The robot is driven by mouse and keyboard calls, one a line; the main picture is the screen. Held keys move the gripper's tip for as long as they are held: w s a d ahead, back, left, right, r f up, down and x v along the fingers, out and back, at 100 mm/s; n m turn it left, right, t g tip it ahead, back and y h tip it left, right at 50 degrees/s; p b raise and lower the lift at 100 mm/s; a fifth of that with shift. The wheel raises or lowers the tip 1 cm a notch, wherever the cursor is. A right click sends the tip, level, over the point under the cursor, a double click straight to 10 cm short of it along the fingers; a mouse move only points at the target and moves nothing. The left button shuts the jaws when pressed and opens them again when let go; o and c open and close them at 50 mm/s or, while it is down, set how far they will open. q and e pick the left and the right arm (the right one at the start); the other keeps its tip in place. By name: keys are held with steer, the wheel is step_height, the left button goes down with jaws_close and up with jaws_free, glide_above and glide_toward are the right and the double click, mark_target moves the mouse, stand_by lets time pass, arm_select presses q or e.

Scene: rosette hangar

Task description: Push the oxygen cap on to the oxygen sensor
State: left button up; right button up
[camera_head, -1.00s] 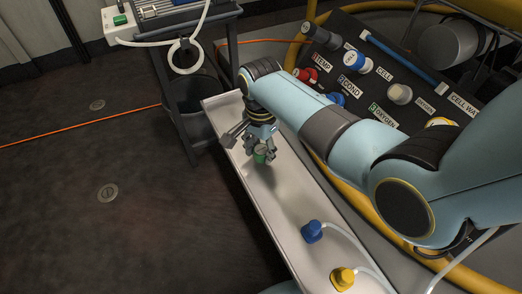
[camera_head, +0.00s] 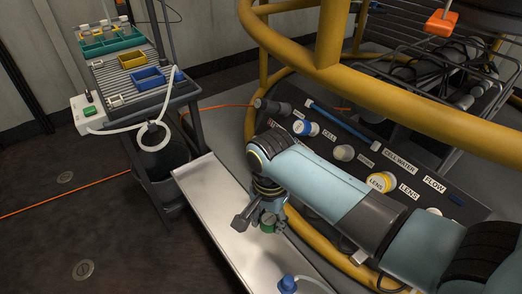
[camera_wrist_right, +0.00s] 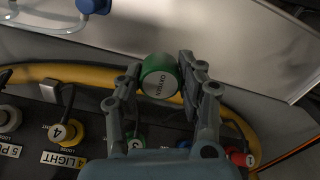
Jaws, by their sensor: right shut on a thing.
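My right gripper (camera_head: 268,215) is shut on the green oxygen cap (camera_head: 267,223), above the white tray. In the right wrist view the gripper (camera_wrist_right: 160,82) has a finger on each side of the cap (camera_wrist_right: 158,75), whose pale face reads OXYGEN. In the head view my right arm covers the part of the sensor panel where the oxygen sensor would show. In the wrist view a small green-ringed fitting (camera_wrist_right: 136,144), probably the oxygen sensor, shows partly behind the fingers. The cap is apart from it. My left gripper is not in view.
The white tray (camera_head: 207,190) also holds a blue cap (camera_head: 288,284) with a hose. The dark sensor panel (camera_head: 400,146) stands behind a yellow rail (camera_head: 312,236). A cart (camera_head: 140,86) with coloured bins stands at the back left. The floor at left is mostly clear.

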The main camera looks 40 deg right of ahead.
stand_by(0.4)
steer(key=shift+h, duration=0.4)
steer(key=shift+s+d+h, duration=0.1)
steer(key=shift+d+h, duration=0.1)
steer(key=shift+h, duration=0.2)
steer(key=shift+d+r+h, duration=5)
steer(key=shift+d+r, duration=1.5)
steer(key=shift+r, duration=0.15)
steer(key=shift+n+g, duration=0.3)
steer(key=shift+n, duration=0.1)
steer(key=shift+s+x, duration=0.15)
steer(key=shift+x, duration=1.25)
steer(key=shift+s+x, duration=0.15)
steer(key=shift+x, duration=1.25)
steer(key=shift+r+p, duration=0.1)
steer(key=shift+p, duration=0.3)
